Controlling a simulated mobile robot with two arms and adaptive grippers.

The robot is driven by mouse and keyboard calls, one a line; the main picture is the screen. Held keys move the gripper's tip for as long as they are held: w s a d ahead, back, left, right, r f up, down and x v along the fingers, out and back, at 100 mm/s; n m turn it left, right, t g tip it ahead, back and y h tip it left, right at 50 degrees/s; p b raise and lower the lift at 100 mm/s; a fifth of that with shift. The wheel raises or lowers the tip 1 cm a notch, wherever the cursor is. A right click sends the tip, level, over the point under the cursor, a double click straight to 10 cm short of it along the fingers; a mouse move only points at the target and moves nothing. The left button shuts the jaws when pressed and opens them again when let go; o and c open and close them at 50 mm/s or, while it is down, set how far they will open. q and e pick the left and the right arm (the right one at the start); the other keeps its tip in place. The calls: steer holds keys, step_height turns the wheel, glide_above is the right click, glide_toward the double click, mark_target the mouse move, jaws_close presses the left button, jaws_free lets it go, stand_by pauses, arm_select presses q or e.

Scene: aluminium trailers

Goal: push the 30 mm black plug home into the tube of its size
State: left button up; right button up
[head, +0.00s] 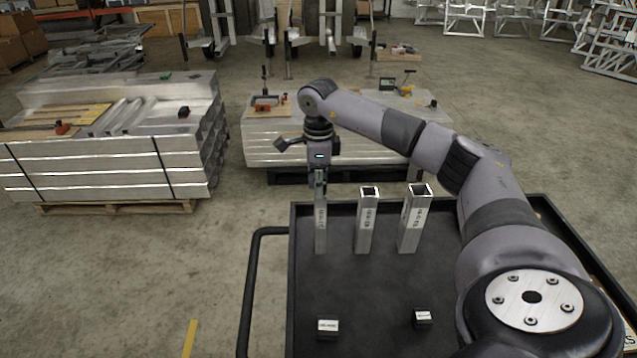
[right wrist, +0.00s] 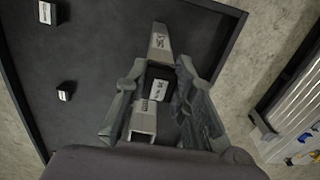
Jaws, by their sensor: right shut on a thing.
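My right gripper (head: 319,182) is shut on a black plug with a white label (right wrist: 158,88), one finger on each side of it in the wrist view. It is at the top of the leftmost, slimmest upright aluminium tube (head: 321,228). In the head view the fingers hide the plug and the tube's mouth. In the wrist view this tube (right wrist: 161,45) runs down from behind the plug. I cannot tell how far the plug is in. The labels are too small to read. My left gripper is not in view.
A middle tube (head: 367,222) and a wider right tube (head: 413,222) stand open beside it on the black tray (head: 375,285). Two black labelled plugs (head: 328,328) and (head: 422,318) lie at the tray's front. Stacked aluminium (head: 110,165) stands on pallets behind.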

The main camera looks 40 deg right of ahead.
steer(key=shift+s+f, duration=0.15)
steer(key=shift+f, duration=0.05)
steer(key=o, duration=0.9)
steer(key=shift+f, duration=0.1)
steer(key=shift+r, duration=0.25)
step_height(320, 180, up, 12)
steer(key=shift+f, duration=0.25)
